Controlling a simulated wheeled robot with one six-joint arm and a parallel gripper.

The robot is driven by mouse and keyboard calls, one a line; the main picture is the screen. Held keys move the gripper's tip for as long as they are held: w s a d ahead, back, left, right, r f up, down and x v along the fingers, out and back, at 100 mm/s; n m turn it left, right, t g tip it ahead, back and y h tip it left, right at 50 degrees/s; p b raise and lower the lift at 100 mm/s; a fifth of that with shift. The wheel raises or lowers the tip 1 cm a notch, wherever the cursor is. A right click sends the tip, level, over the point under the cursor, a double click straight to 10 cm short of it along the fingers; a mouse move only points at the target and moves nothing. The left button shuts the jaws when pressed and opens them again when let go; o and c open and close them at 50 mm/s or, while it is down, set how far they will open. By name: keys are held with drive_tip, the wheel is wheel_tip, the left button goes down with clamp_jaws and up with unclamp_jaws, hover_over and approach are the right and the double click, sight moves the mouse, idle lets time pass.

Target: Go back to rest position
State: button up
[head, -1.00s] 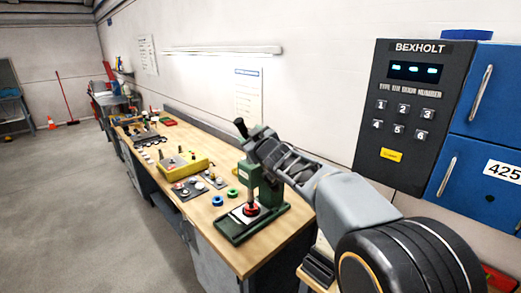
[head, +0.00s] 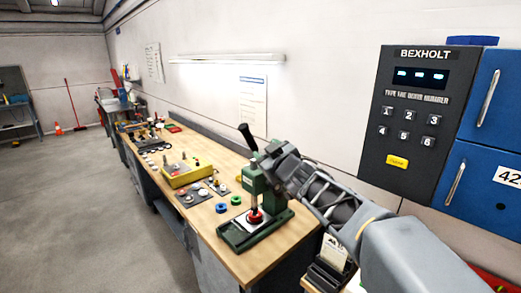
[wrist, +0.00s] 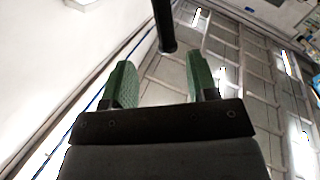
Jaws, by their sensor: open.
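My gripper (head: 270,158) is at the end of my arm, which reaches in from the lower right in the head view. It is in front of the upper part of the green press (head: 256,190) and hides some of it; whether they touch is unclear. In the wrist view my gripper (wrist: 163,80) has its two green fingers apart with nothing between them. A dark rod (wrist: 163,25) shows beyond the fingers, in front of the ceiling. The press stands on the workbench (head: 245,262) with its black lever raised and a red part below its ram.
Blue (head: 222,208) and green (head: 236,200) rings, a yellow box (head: 187,173) and small parts lie on the bench left of the press. A keypad panel (head: 412,120) and blue lockers (head: 485,180) stand at right. Open floor (head: 80,220) lies left.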

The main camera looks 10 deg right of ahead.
drive_tip(key=s+d+f+m+g+h, duration=0.3)
drive_tip(key=s+d+f, duration=0.1)
drive_tip(key=f, duration=0.3)
drive_tip(key=s+d+f+m+g+h, duration=0.3)
drive_tip(key=s+d+f+g+h, duration=0.1)
drive_tip(key=f, duration=0.3)
drive_tip(key=s+f+m+g+y, duration=0.1)
drive_tip(key=s+f+g, duration=0.1)
drive_tip(key=s, duration=0.6)
drive_tip(key=s+a+f+m+g+b, duration=0.1)
drive_tip(key=s+f+m+g, duration=0.1)
drive_tip(key=s+f, duration=0.3)
drive_tip(key=s+g, duration=0.1)
drive_tip(key=s, duration=0.3)
drive_tip(key=shift+s+a+y, duration=0.25)
drive_tip(key=shift+s+y, duration=0.05)
drive_tip(key=shift+y, duration=0.1)
drive_tip(key=shift+f, duration=0.1)
